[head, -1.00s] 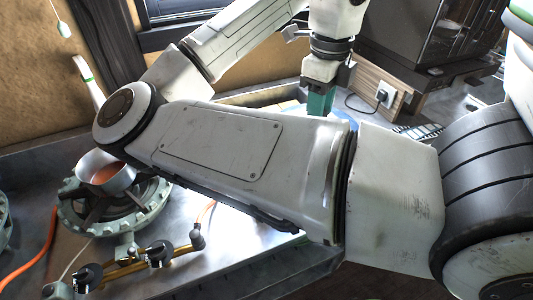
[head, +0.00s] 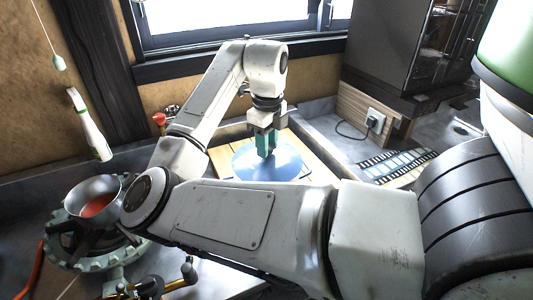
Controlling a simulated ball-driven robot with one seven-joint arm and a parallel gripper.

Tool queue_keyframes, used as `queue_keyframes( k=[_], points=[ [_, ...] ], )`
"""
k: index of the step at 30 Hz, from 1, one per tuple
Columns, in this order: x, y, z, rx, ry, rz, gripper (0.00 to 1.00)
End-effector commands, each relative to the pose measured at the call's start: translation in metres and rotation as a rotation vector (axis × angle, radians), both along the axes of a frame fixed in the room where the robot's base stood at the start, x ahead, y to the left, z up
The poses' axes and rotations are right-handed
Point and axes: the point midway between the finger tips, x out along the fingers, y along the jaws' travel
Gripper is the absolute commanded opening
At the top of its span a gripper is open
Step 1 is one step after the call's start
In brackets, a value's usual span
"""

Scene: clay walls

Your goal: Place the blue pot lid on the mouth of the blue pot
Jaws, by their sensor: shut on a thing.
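The blue pot lid (head: 283,167) shows in the head view as a wide pale-blue disc at the middle, over a light wooden board. My gripper (head: 266,153), with green fingers, points down at the top of the lid and is shut on it. The fingers cover the part they grip. I cannot tell whether the lid touches the board or hangs just above it. No blue pot can be made out. A small grey metal pot (head: 79,193) with orange-red contents sits on the burner at the left.
The wooden board (head: 310,160) lies beneath the lid. A green-ringed burner (head: 72,258) stands at the lower left, near my arm. A white bottle (head: 92,130) shows above the pot. A dark cabinet (head: 395,50) and a power outlet (head: 375,121) are at the right.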

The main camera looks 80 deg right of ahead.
Motion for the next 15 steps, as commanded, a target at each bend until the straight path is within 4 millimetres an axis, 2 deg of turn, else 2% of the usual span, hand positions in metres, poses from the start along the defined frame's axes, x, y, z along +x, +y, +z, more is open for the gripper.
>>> queue_keyframes(
  k=[7,15],
  points=[
    [0.002,-0.002,-0.032,0.002,0.002,0.001,0.0],
    [0.002,-0.002,-0.035,0.001,0.001,0.001,0.0]
  ],
)
